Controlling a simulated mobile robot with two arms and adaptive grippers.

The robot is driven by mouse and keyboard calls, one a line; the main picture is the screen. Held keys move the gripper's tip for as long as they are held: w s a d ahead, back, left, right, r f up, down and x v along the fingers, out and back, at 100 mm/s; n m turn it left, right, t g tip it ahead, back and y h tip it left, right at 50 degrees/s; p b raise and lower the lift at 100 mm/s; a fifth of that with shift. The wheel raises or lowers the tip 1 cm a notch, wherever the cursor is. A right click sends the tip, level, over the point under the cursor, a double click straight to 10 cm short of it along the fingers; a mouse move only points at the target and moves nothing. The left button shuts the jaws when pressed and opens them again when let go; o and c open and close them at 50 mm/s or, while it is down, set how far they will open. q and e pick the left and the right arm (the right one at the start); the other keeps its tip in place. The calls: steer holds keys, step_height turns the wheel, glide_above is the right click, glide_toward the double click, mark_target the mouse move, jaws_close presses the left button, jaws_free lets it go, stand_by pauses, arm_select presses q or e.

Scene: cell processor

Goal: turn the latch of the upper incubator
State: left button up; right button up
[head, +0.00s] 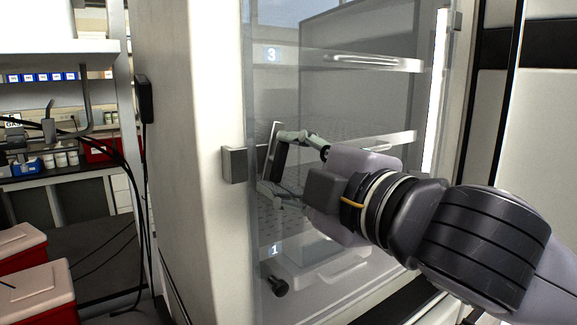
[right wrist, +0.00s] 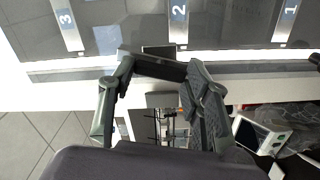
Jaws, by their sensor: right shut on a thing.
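The upper incubator (head: 335,100) has a glass door with shelf labels 3 and 1 visible in the head view. Its latch, a dark bar (head: 275,152), stands at the door's left edge beside a grey block (head: 234,165) on the frame. My right gripper (head: 273,163) reaches in from the right and is shut on the latch, one finger above and one below. In the right wrist view the latch (right wrist: 155,66) spans between the two fingertips. My gripper's body hides part of the door and shelves. My left gripper is not in view.
A dark knob (head: 279,287) sits low on the glass by label 1. A small device with a screen (right wrist: 255,133) shows in the right wrist view.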

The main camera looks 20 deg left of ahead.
steer(key=shift+n, duration=1.5)
steer(key=o, duration=1.2)
steer(key=shift+c, duration=0.2)
steer(key=v, duration=1.2)
